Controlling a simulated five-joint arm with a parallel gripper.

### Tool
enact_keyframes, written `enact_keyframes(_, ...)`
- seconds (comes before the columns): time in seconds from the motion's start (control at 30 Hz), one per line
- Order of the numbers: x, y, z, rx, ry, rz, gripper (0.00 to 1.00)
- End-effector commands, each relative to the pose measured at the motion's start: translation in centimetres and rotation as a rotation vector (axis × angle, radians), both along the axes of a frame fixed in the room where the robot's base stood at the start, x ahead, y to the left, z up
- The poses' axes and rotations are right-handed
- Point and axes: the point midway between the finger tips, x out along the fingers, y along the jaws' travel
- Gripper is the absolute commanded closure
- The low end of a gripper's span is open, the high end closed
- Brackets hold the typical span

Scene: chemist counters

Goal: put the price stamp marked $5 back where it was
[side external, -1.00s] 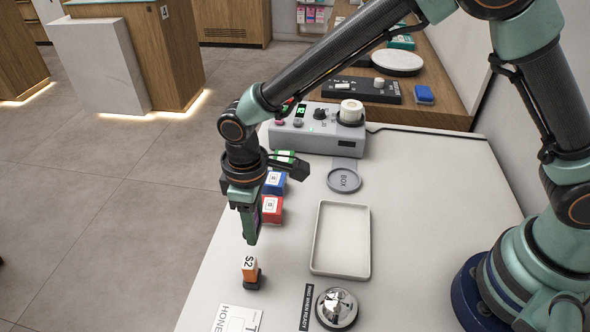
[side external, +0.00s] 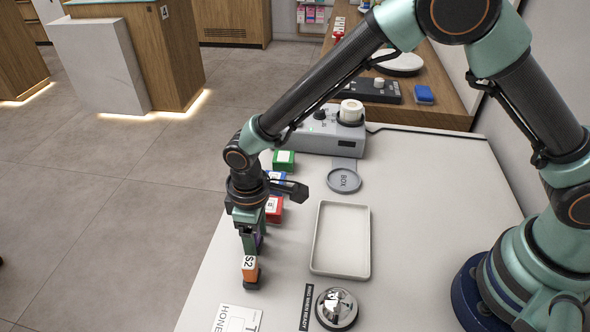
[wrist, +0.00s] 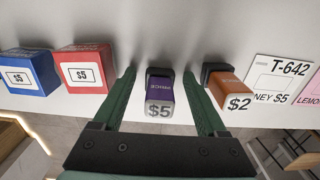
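The price stamp marked $5 (wrist: 160,97) has a purple body and a pale face with "$5". In the wrist view it is between the two fingers of my gripper (wrist: 160,75), with a gap on either side. My gripper is open. In the side view my gripper (side external: 252,245) is low over the counter's left edge, and only a purple sliver shows by the fingers. An orange stamp marked $2 (side external: 250,268) stands just in front of my gripper. It also shows right of the right finger in the wrist view (wrist: 233,92).
Red (side external: 274,208), blue (side external: 275,180) and green (side external: 284,159) boxes stand behind my gripper. An empty tray (side external: 316,240), a round "BOX" dish (side external: 343,180) and a silver bell (side external: 337,308) are to the right. A price card (side external: 236,318) lies in front.

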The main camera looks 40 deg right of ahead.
Motion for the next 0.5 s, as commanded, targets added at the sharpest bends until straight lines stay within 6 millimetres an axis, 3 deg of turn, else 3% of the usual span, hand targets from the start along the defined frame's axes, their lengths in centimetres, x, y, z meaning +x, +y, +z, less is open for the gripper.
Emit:
enact_keyframes(0.27, 0.0, 0.0, 0.2, 0.001, -0.001, 0.0, 0.25)
enact_keyframes(0.5, 0.1, 0.1, 3.5, 0.004, -0.005, 0.0, 0.25)
